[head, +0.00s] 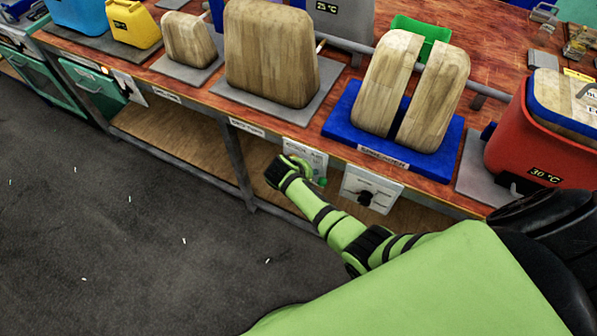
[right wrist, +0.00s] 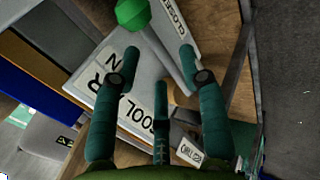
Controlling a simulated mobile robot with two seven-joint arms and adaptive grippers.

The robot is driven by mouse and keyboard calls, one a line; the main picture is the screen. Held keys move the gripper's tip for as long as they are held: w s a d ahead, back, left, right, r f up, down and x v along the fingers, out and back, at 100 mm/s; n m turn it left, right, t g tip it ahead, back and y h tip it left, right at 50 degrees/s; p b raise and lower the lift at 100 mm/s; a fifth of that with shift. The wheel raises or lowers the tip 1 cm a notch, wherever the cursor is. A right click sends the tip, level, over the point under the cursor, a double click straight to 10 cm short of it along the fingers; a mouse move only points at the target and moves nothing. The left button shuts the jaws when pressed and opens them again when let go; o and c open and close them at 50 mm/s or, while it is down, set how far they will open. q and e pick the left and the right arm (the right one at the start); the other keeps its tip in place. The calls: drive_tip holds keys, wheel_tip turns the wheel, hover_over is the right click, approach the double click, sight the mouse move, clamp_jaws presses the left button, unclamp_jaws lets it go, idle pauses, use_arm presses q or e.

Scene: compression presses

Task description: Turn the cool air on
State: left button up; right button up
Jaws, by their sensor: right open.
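The cool air panel (head: 305,153) is a pale plate on the front of the bench. In the right wrist view the plate (right wrist: 122,95) reads "COOL AIR", with "ON" and "CLOSE" lettering partly hidden. A grey lever with a green ball knob (right wrist: 132,13) crosses the plate; the knob also shows in the head view (head: 322,182). My right gripper (head: 285,170) is at the panel, left of the knob. In its wrist view, its dark green fingers (right wrist: 160,58) are spread, and the lever runs across the gap between their tips. I cannot tell whether they touch it. My left gripper is not in view.
Above, the wooden bench top (head: 489,62) carries wooden press blocks (head: 270,55), a blue base (head: 437,165) and a red container (head: 520,150). The floor (head: 120,230) at left is open.

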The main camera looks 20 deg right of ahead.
drive_tip(key=v, duration=0.8)
drive_tip(key=shift+r, duration=0.25)
drive_tip(key=shift+s, duration=0.1)
